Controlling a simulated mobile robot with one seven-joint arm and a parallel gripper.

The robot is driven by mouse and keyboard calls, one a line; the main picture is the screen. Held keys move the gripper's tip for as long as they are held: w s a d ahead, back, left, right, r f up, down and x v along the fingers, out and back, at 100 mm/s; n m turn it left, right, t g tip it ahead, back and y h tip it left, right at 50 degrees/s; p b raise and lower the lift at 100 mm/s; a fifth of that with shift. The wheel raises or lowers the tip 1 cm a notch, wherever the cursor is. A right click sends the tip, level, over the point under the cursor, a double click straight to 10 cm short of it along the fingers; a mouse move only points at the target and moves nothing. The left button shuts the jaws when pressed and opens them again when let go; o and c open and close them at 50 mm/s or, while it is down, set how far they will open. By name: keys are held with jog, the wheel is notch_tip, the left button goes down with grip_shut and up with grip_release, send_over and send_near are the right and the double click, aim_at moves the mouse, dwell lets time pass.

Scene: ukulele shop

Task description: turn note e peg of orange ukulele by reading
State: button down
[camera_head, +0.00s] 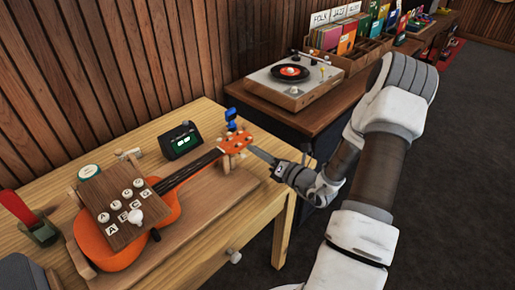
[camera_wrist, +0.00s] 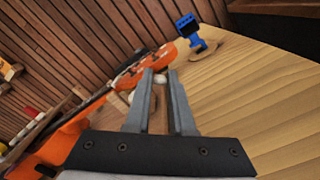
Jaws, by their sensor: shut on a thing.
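The orange ukulele (camera_head: 165,205) lies in a wooden cradle on the table, its neck pointing up and right to an orange headstock (camera_head: 236,139). The headstock also shows in the wrist view (camera_wrist: 135,76). My gripper (camera_head: 257,153) reaches in from the right, at the headstock's near right edge. In the wrist view my gripper's fingers (camera_wrist: 160,76) are shut on a pale tuning peg (camera_wrist: 160,79), mostly hidden between them. I cannot tell which note this peg is. A small black tuner (camera_head: 181,140) with a lit green display stands behind the neck; its reading is too small to make out.
A wooden board (camera_head: 123,210) with lettered white knobs sits over the ukulele's body. A blue device (camera_head: 231,117) stands behind the headstock and shows in the wrist view (camera_wrist: 190,30). A turntable (camera_head: 293,78) and record bins are on the far table. Bare tabletop lies right of the headstock.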

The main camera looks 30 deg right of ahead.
dwell(0.3)
jog(key=c, duration=1)
grip_release()
jog(key=shift+c, duration=0.2)
jog(key=p+v, duration=0.1)
jog(key=v, duration=1.6)
jog(key=shift+s, duration=0.2)
